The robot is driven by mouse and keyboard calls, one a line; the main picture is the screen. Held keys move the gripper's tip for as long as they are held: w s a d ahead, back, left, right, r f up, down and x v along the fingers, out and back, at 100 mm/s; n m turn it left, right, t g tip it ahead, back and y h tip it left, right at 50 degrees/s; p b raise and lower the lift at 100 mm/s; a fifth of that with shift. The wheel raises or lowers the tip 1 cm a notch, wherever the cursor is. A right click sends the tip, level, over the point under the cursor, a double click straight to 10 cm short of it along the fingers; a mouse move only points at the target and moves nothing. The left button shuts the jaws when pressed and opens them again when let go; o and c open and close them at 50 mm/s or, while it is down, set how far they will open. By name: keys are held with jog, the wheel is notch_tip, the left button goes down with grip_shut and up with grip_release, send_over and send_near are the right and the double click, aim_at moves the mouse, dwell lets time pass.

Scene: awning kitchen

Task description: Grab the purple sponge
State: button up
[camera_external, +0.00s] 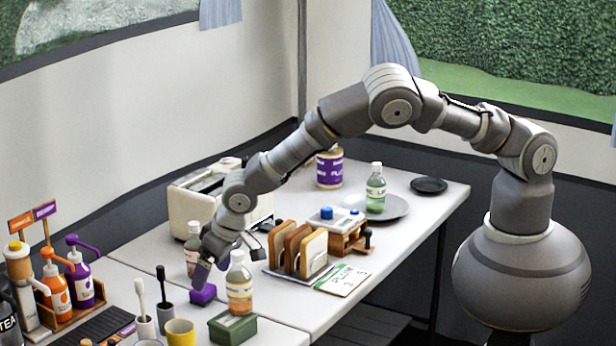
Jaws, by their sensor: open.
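The purple sponge (203,295) is a small block lying on the pale table, left of a clear bottle with an orange label (239,285). My gripper (213,271) points down just above the sponge. It is open and its jaws look empty. One finger shows close over the sponge; the other is partly hidden near the bottle's neck. I cannot tell whether the finger touches the sponge.
Another bottle (192,255) stands behind my gripper. A green box (232,328), a yellow cup (180,332) and brush holders are in front. A toaster (195,206) stands behind; a rack of bread slices (300,250) is to the right.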

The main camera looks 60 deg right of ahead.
aim_at(200, 294)
jog(key=b+x, duration=0.2)
jog(key=x, duration=0.3)
jog(key=shift+w+f+b, duration=0.2)
jog(key=shift+w+b, duration=0.1)
jog(key=shift+b, duration=0.1)
jog(key=c, duration=1)
